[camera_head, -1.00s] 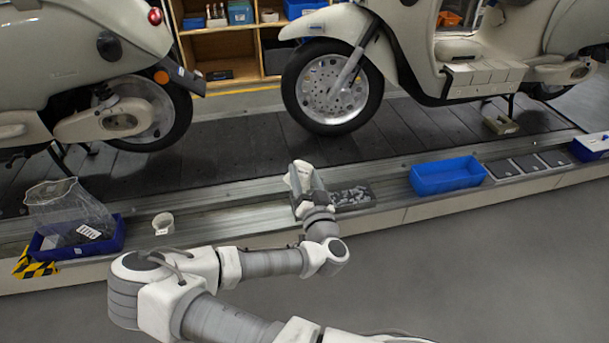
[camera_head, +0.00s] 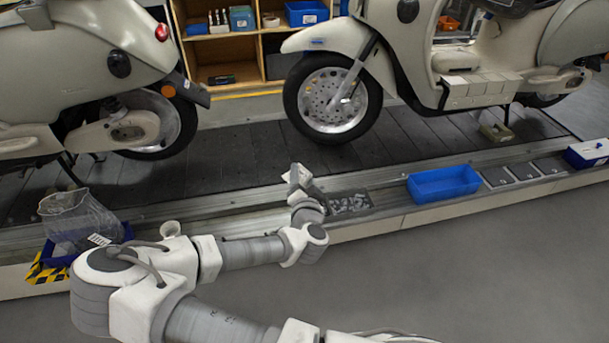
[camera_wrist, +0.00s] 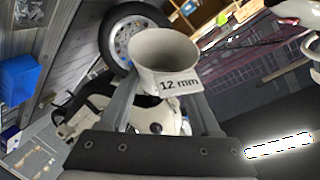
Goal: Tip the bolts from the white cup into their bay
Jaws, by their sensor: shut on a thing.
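My gripper (camera_head: 299,181) is over the rail, just left of the bolt bay. It is shut on a white cup (camera_wrist: 146,80), marked "12 mm", which shows between the fingers in the wrist view. The cup's mouth shows there, and I see no bolts in the visible part of its inside. In the head view the gripper largely hides the cup, and its tilt is hard to tell. The bay (camera_head: 370,202) is a shallow recess in the rail, with several grey bolts (camera_head: 347,203) lying in it.
Another white cup (camera_head: 170,229) stands on the rail at left, partly behind my arm. Beyond it a blue tray (camera_head: 62,261) holds a clear bag (camera_head: 80,218). A blue bin (camera_head: 443,183) stands right of the bay. Scooters stand on the slat conveyor (camera_head: 235,157) behind.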

